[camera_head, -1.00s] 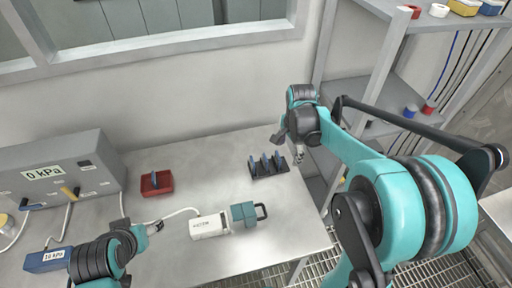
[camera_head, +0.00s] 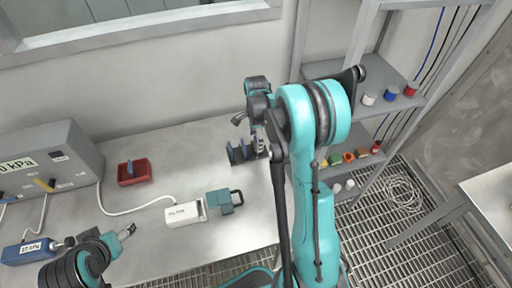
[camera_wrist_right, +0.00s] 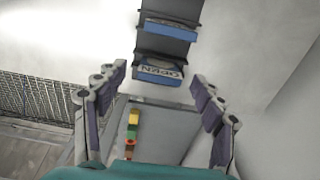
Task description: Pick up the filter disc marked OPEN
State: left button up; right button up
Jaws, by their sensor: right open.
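A dark rack (camera_head: 248,158) with upright blue filter discs stands on the steel table in the head view. In the right wrist view the disc marked OPEN (camera_wrist_right: 159,70) sits in the near slot of the rack, its lettering upside down. Another blue disc (camera_wrist_right: 171,29) stands in the slot beyond it. My right gripper (camera_wrist_right: 158,76) is open, with its fingers on either side of the OPEN disc in that view. In the head view the right gripper (camera_head: 259,142) is at the rack, partly hiding its right end. My left gripper (camera_head: 128,233) is over the table's front left, its fingers apart and empty.
A grey pressure box (camera_head: 50,160) stands far left. Shelves (camera_head: 385,105) with small items stand right of the table.

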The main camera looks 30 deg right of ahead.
jog(key=shift+f, duration=0.25)
jog(key=shift+r, duration=0.1)
jog(key=c, duration=1)
jog(key=shift+c, duration=0.2)
jog(key=shift+r, duration=0.15)
